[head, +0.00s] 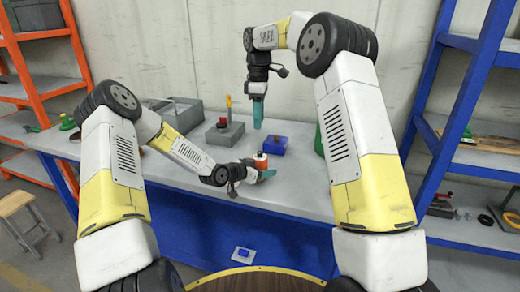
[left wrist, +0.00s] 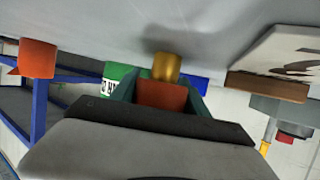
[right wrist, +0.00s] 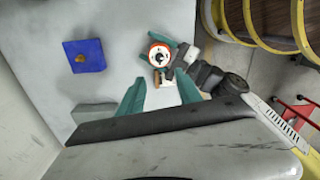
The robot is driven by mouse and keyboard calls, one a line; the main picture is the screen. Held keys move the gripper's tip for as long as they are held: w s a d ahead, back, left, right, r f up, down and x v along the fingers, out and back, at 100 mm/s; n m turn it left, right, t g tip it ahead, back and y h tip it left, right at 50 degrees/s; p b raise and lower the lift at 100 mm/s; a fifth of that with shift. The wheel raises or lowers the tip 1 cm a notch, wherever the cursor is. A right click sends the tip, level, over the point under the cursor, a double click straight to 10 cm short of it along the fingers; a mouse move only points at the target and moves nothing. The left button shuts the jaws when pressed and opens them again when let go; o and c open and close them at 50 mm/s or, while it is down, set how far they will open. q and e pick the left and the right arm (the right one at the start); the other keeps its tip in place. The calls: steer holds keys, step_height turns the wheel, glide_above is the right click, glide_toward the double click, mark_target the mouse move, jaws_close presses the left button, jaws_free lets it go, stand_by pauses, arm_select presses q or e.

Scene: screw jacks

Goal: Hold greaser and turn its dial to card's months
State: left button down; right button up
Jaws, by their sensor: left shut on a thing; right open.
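The greaser (head: 261,160) is orange with a white top and stands upright over the table's front part. My left gripper (head: 262,171) is shut on it from the side. In the left wrist view its orange body (left wrist: 160,95) sits between the teal fingers, with a brass end (left wrist: 166,67) beyond. In the right wrist view the white dial (right wrist: 159,57) with a dark centre faces up; its setting is too small to read. My right gripper (head: 258,112) is open and empty, pointing down behind and above the greaser. A white card (right wrist: 166,97) on a brown wooden base shows between its fingers; its print is unreadable.
A blue box (head: 276,145) stands just behind the greaser. The table's front edge is close to the greaser.

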mark_target(260, 152)
steer(key=shift+n, duration=0.5)
steer(key=f, duration=1.2)
steer(key=shift+d, duration=0.2)
jaws_close()
